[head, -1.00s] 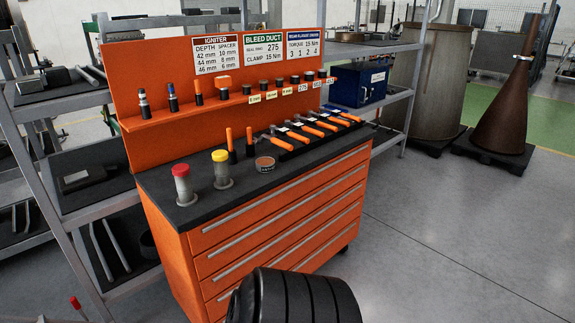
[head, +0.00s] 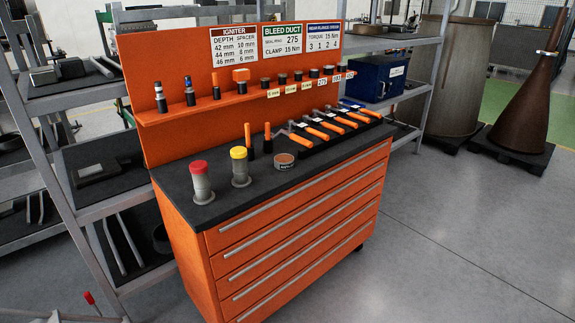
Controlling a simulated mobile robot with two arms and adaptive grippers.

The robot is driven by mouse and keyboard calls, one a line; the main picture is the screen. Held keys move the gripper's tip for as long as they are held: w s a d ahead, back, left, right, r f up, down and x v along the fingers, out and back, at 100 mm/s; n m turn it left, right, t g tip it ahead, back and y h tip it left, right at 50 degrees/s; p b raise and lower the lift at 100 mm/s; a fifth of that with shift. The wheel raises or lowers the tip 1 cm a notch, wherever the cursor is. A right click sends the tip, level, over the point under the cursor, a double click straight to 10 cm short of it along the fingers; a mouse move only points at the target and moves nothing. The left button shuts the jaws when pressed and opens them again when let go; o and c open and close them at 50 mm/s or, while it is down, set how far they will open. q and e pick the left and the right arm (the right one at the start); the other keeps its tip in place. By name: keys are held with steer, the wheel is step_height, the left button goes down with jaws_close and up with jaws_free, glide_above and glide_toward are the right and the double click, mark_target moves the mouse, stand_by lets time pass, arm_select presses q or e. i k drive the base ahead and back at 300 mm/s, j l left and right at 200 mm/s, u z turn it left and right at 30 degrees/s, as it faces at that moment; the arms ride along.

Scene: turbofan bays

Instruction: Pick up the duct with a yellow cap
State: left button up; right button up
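The duct with a yellow cap (head: 240,167) stands upright on the dark top of the orange tool cabinet, near its front left part. It is a short grey cylinder with a wider base. A similar duct with a red cap (head: 201,182) stands just left of it, apart from it. Neither of my grippers shows in the head view.
The orange cabinet (head: 300,240) has a back panel with signs and a ledge of small parts. A small round tin (head: 285,161) sits right of the yellow-capped duct. Orange-handled tools (head: 325,130) lie in a row behind. Grey shelves (head: 110,205) stand left.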

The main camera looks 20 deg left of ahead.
mark_target(242, 178)
steer(key=u, duration=0.85)
